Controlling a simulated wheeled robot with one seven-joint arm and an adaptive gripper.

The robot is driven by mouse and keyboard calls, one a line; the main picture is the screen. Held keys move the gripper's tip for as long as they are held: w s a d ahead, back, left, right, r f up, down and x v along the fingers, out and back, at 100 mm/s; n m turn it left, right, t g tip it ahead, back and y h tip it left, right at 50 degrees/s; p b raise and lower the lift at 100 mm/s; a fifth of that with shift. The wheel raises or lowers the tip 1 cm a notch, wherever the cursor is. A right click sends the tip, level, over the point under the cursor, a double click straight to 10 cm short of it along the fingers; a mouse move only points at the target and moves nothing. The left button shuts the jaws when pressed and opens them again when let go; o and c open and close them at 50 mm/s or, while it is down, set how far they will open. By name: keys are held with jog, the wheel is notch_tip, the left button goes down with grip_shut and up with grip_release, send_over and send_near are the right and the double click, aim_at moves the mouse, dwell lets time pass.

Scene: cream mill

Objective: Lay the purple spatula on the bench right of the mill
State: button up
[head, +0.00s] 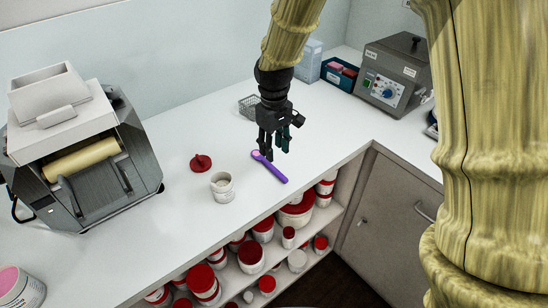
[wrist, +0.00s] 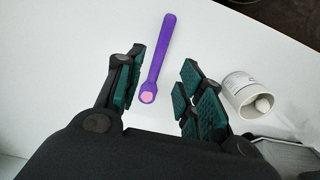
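The purple spatula (head: 269,167) lies on the white bench (head: 325,132), to the right of the mill (head: 80,150) and of a white jar. In the wrist view the spatula (wrist: 158,58) lies flat, its pinkish tip nearest my gripper. My gripper (head: 273,152) is above the spatula's far end in the head view and hides part of the bench there. In the wrist view my gripper's fingers (wrist: 162,95) are spread apart with green pads. The spatula's tip shows between them, and nothing is gripped.
An open white jar (head: 222,187) stands left of the spatula; it shows in the wrist view too (wrist: 248,95). A red lid (head: 201,163) lies behind it. A wire basket (head: 249,105), a blue box (head: 339,73) and a grey device (head: 393,75) stand farther back. Red-lidded tubs fill shelves under the bench.

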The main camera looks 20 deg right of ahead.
jog(key=shift+r+b, duration=0.35)
jog(key=shift+r, duration=2.2)
jog(key=shift+a, duration=0.1)
